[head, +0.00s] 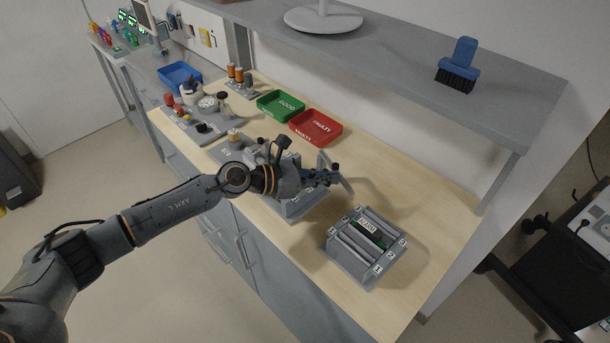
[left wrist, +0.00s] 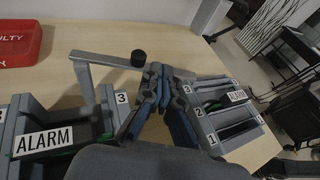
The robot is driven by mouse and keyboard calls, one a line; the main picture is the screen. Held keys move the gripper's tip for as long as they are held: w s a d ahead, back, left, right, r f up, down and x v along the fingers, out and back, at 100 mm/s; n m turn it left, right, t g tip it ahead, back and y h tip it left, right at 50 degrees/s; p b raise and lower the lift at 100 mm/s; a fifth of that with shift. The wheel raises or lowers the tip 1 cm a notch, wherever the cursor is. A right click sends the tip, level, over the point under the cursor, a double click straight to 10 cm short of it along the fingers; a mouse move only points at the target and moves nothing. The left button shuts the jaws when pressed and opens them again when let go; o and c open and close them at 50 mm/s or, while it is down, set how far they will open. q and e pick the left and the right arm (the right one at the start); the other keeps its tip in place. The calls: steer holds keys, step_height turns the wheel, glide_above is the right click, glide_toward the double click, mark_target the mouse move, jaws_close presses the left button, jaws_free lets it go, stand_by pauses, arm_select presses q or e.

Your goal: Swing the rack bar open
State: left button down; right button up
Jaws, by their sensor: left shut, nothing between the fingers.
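The near rack (left wrist: 45,115) is grey, with an ALARM card and a 3 label. It shows in part under my left arm in the head view (head: 300,210). Its grey bar (left wrist: 105,60) stands raised on a post by the 3 label and ends in a black knob (left wrist: 138,58). In the head view the bar (head: 345,182) is partly hidden by my gripper. My left gripper (left wrist: 160,88) is shut and empty, with its fingers just right of the knob. I cannot tell whether they touch it. My left gripper also shows in the head view (head: 328,178).
A second grey rack (head: 367,245) with an ALARM card stands to the right on the wooden bench (head: 440,215). A red tray (head: 316,127) and green tray (head: 281,105) lie behind. A shelf (head: 400,65) with a blue brush (head: 459,65) overhangs the back.

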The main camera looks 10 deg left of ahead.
arm_select(q)
steer(key=shift+w+d, duration=0.25)
steer(key=shift+d, duration=0.25)
steer(key=shift+w+d, duration=0.2)
steer(key=shift+d, duration=0.25)
arm_select(e)
steer(key=shift+w+r, duration=0.1)
steer(key=shift+w, duration=0.3)
arm_select(q)
steer(key=shift+f, duration=0.1)
